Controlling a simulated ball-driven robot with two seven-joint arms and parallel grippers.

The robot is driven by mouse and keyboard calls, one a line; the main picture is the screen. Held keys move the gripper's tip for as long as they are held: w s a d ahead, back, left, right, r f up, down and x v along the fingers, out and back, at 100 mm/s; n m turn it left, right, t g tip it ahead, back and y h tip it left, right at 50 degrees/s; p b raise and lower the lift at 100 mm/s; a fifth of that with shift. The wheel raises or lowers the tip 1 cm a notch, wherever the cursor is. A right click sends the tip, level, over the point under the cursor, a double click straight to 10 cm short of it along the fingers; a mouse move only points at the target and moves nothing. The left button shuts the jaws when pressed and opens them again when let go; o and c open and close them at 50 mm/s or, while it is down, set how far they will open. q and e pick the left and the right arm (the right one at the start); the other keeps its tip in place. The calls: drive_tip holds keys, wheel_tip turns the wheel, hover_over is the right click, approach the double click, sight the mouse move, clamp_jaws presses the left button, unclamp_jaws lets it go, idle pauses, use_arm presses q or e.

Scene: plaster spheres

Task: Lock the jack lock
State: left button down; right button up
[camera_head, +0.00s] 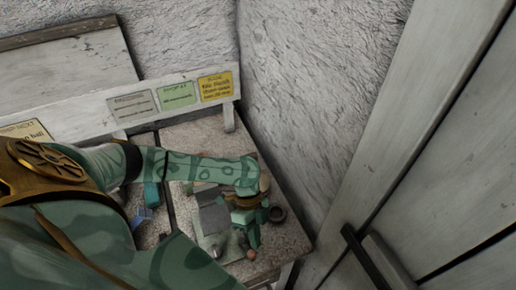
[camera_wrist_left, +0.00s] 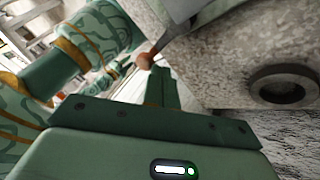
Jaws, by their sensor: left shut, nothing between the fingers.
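My left gripper (camera_head: 250,236) reaches over the right end of the worktop, pointing down. In the left wrist view its dark green fingers (camera_wrist_left: 161,88) are shut, with nothing held between them. A small orange-brown ball knob (camera_wrist_left: 145,61) on a grey metal lever shows right beside the fingertips there; I cannot tell whether they touch. A similar small knob (camera_head: 251,254) shows near the front edge in the head view. I cannot tell for sure that this lever belongs to the jack lock. My arm and hand hide part of the worktop. My right gripper is not in view.
A dark ring (camera_head: 277,214) lies right of the gripper; a dark ring (camera_wrist_left: 282,84) also shows in the wrist view. Blue items (camera_head: 150,195) are left of the grey plate (camera_head: 214,218). A rough wall (camera_head: 310,85) and wooden door (camera_head: 420,150) bound the right side.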

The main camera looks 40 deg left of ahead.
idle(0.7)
use_arm(q)
drive_tip(key=p+v, duration=0.1)
drive_tip(key=v, duration=1.5)
drive_tip(key=shift+a, duration=0.15)
drive_tip(key=shift+w, duration=0.1)
